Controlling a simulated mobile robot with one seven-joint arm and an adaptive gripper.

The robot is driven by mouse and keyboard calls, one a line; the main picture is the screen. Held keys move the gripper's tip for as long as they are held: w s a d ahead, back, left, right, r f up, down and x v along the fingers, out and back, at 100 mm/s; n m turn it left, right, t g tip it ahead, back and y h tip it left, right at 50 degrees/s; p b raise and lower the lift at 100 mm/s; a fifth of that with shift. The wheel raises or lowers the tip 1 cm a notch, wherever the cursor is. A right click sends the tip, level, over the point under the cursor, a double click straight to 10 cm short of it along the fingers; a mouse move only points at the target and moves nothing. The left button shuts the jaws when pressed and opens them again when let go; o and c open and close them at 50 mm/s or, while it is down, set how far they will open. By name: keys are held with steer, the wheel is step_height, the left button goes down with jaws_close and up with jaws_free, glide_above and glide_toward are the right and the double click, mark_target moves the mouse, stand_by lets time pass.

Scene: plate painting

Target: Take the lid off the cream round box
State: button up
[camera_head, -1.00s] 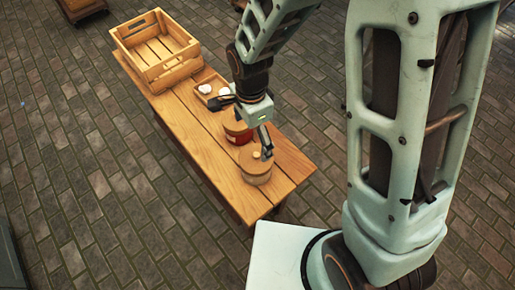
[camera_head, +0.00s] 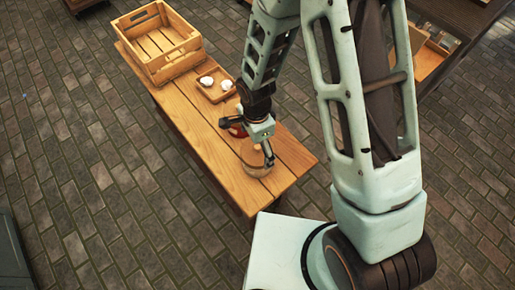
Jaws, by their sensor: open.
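The round box with a wooden-looking lid (camera_head: 252,162) stands upright near the front end of the wooden table, most likely the cream one. My gripper (camera_head: 248,142) is over its top, fingers spread wide and pointing down. One finger is by the box's right side, and the other is behind it toward the red round box. The lid's knob is hidden by my gripper, and I cannot tell whether the fingers touch the lid.
A small wooden tray (camera_head: 213,97) with white round items sits farther back on the table (camera_head: 188,118). A slatted wooden crate (camera_head: 166,68) stands at the far end. The table's front right corner is bare. Another wooden piece of furniture shows at upper right (camera_head: 432,62).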

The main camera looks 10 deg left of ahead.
steer(key=shift+c, duration=0.2)
steer(key=shift+f, duration=0.1)
jaws_close()
stand_by(0.5)
